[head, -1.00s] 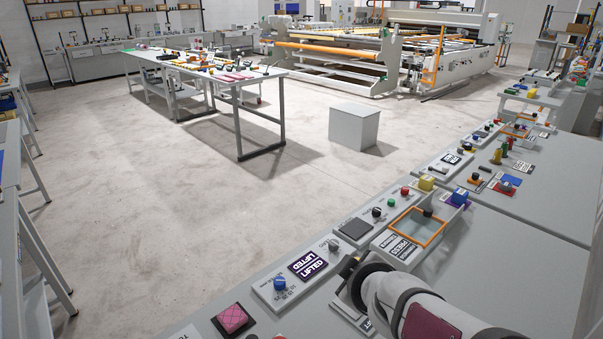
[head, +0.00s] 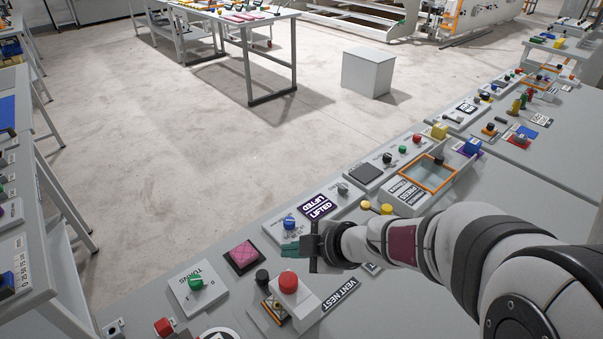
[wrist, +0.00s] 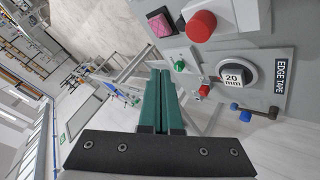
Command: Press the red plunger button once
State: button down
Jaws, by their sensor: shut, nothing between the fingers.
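The red plunger button (head: 288,282) is a large red mushroom cap on a pale box near the front of the grey bench, by a label reading VENT NEST. It also shows in the wrist view (wrist: 201,26), at the top right of centre. My gripper (head: 288,249) is above the bench, just behind the red button in the head view, apart from it. Its teal fingers are together and empty. In the wrist view the closed fingers (wrist: 161,75) point up the picture, with the red cap to their upper right.
Close around stand a pink pad (head: 244,254), a green TURNS knob (head: 195,283), a blue knob (head: 290,222) and a black knob (head: 262,276). A smaller red knob (head: 163,326) is at lower left. An orange-framed tray (head: 428,173) lies farther right. Open floor lies beyond the bench.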

aim_at(287, 277)
jog(key=shift+f, duration=3.4)
jog(key=shift+f, duration=0.15)
jog(key=shift+f, duration=0.25)
jog(key=shift+f, duration=0.95)
jog(key=shift+r, duration=1.35)
jog(key=shift+r, duration=2.55)
